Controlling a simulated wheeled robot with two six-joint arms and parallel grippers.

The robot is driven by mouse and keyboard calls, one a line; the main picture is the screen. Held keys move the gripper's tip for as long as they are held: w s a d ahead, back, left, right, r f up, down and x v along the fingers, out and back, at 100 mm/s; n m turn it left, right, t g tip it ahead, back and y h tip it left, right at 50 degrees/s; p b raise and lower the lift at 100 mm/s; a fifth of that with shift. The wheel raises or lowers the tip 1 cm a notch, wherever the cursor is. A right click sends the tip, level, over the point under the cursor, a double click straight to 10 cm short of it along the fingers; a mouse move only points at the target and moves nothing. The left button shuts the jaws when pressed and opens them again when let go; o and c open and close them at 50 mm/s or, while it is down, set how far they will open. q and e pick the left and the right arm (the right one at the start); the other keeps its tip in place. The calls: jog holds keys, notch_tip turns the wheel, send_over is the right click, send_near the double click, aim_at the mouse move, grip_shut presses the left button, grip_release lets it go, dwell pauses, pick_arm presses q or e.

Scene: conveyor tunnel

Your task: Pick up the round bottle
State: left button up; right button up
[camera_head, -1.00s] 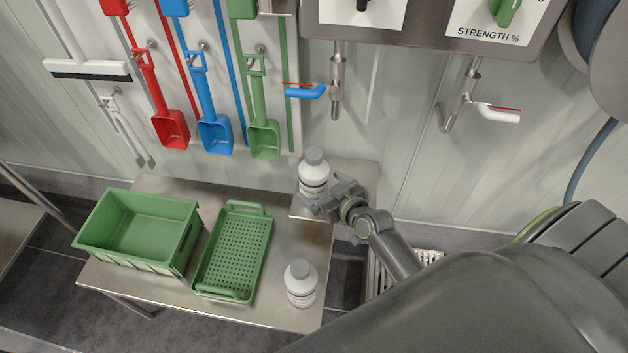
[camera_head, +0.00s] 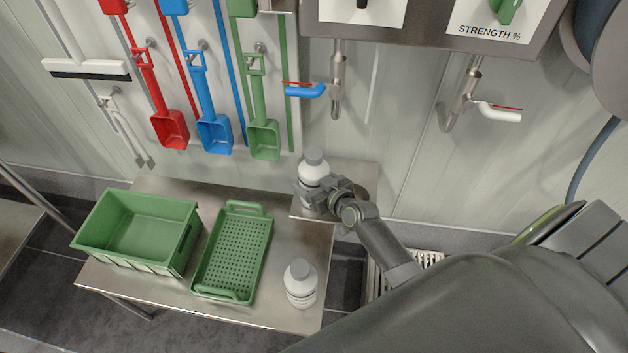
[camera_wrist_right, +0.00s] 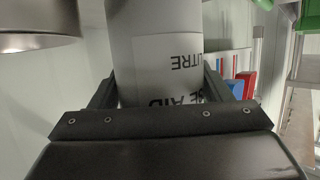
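A white round bottle (camera_head: 313,165) with a grey cap stands upright at the back right, on a small raised steel shelf. My right gripper (camera_head: 318,193) is at its lower body, with a finger on each side. In the right wrist view the labelled bottle (camera_wrist_right: 165,65) fills the space between the fingers (camera_wrist_right: 160,88), which lie close against its sides. I cannot tell whether they press on it. A second white bottle (camera_head: 300,284) with a grey cap stands at the front right of the table. My left gripper is not in view.
A green crate (camera_head: 100,250) and a green perforated tray (camera_head: 265,240) stand on the steel table (camera_head: 255,306) to the left. Red, blue and green scoops (camera_head: 214,136) hang on the wall. Valves, with a blue handle (camera_head: 308,91) and a white one (camera_head: 498,114), are above.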

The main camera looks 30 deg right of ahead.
aim_at(320, 159)
jog(key=c, duration=1)
jog(key=shift+w+r, duration=0.1)
jog(key=shift+r, duration=0.1)
jog(key=shift+c, duration=0.7)
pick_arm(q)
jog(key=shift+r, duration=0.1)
pick_arm(e)
jog(key=shift+r, duration=0.1)
